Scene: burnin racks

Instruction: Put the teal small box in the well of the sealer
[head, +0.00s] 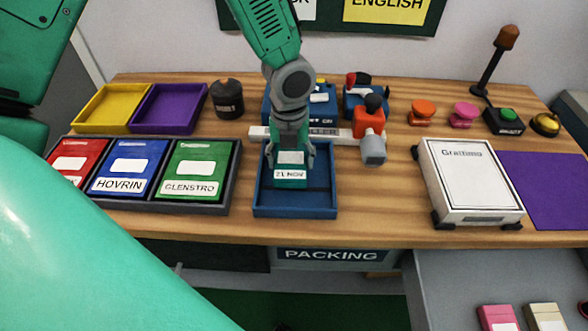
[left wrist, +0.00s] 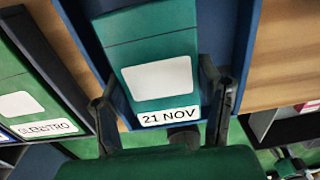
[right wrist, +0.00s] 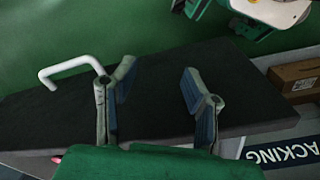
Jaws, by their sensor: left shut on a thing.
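The teal small box (head: 290,177) has a white label and a "21 NOV" strip. My left gripper (head: 291,163) is shut on it, with one finger on each side. The box is over or inside the blue well of the sealer (head: 266,208); whether it touches the floor of the well I cannot tell. In the left wrist view the teal box (left wrist: 155,60) lies between the fingers, with blue walls around it. My right gripper (right wrist: 155,95) shows in the right wrist view, fingers apart and empty, in front of a dark panel with a white handle.
A rack with red, blue and green (head: 193,170) boxes stands left of the well. Yellow (head: 104,106) and purple (head: 168,108) trays are behind it. A red and grey tool (head: 370,128) stands behind right. A white scale (head: 470,178) is further right.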

